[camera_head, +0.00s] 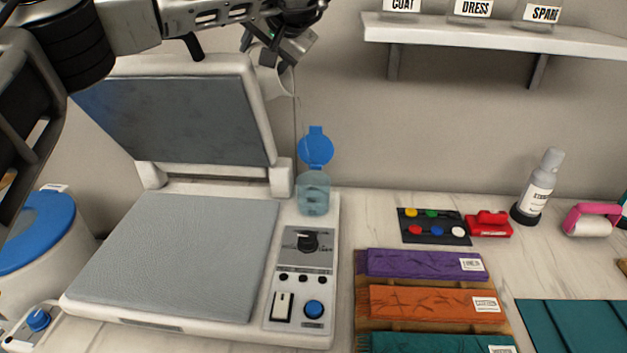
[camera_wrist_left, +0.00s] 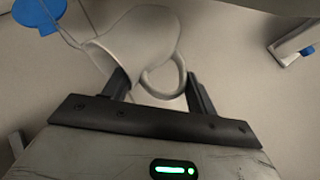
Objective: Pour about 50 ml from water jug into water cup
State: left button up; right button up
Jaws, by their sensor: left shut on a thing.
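The white jug (camera_wrist_left: 135,40) is tilted in my left gripper (camera_wrist_left: 160,88), whose fingers are at its handle in the left wrist view. In the head view, my left gripper (camera_head: 290,48) is high above the press, and the jug (camera_head: 270,80) shows partly behind it. The clear water cup (camera_head: 313,193) stands upright below and slightly right of the jug, with its blue lid (camera_head: 316,148) flipped open. The cup holds some bluish liquid. A thin vertical line runs from near the jug down to the cup; I cannot tell whether it is water. My right gripper is out of view.
An open heat press (camera_head: 175,255) fills the left, its control panel (camera_head: 303,270) in front of the cup. A blue-lidded bucket (camera_head: 35,235) stands at far left. A wall shelf (camera_head: 480,35) is above.

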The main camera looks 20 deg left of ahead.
aim_at(252, 44)
pick_arm(q)
jog(key=shift+a+r+n+h, duration=0.5)
jog(key=shift+a+r+h, duration=0.45)
jog(key=shift+r+h, duration=0.15)
jog(key=shift+s+a+r+h, duration=0.1)
jog(key=shift+s+a+h, duration=0.05)
jog(key=shift+h, duration=0.45)
jog(key=shift+a+h, duration=0.2)
jog(key=shift+h, duration=0.1)
jog(key=shift+a+f+n+h, duration=0.25)
jog(key=shift+f+h, duration=0.2)
jog(key=shift+h, duration=0.25)
jog(key=shift+a+f+h, duration=0.15)
jog(key=shift+h, duration=0.15)
jog(key=shift+a+r, duration=0.1)
jog(key=shift+r, duration=0.1)
